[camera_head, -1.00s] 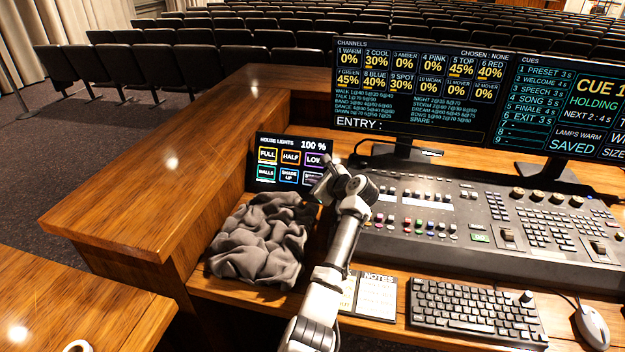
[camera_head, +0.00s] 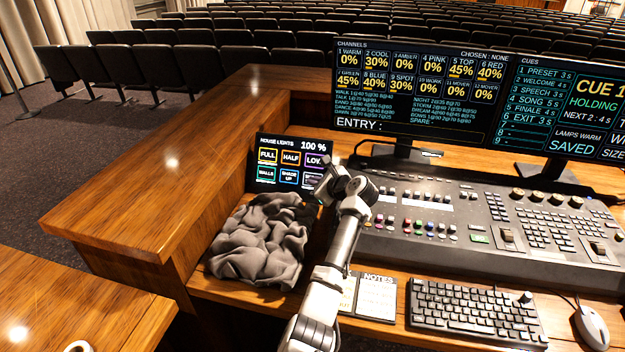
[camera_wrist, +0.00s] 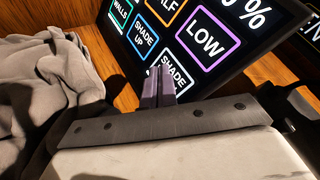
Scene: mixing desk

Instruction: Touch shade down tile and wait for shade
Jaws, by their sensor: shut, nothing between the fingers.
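The house lights touch panel (camera_head: 290,165) stands upright at the left end of the desk and reads 100 %. The head view shows its tiles FULL, HALF, LOW, WALLS and SHADE UP; my arm covers part of the lower right tile. In the wrist view a SHADE tile (camera_wrist: 174,78) shows at the panel's lower edge, its second word hidden behind my fingers. My gripper (camera_wrist: 159,72) is shut and empty, its fingertips over that tile's left part. I cannot tell whether they touch the glass. The SHADE UP tile (camera_wrist: 146,40) is just up and left of them.
A crumpled grey cloth (camera_head: 260,245) lies directly in front of the panel, left of my arm. The mixing console (camera_head: 480,220) is to the right, with two monitors (camera_head: 430,95) behind it. A keyboard (camera_head: 475,310) and notes (camera_head: 376,297) lie in front.

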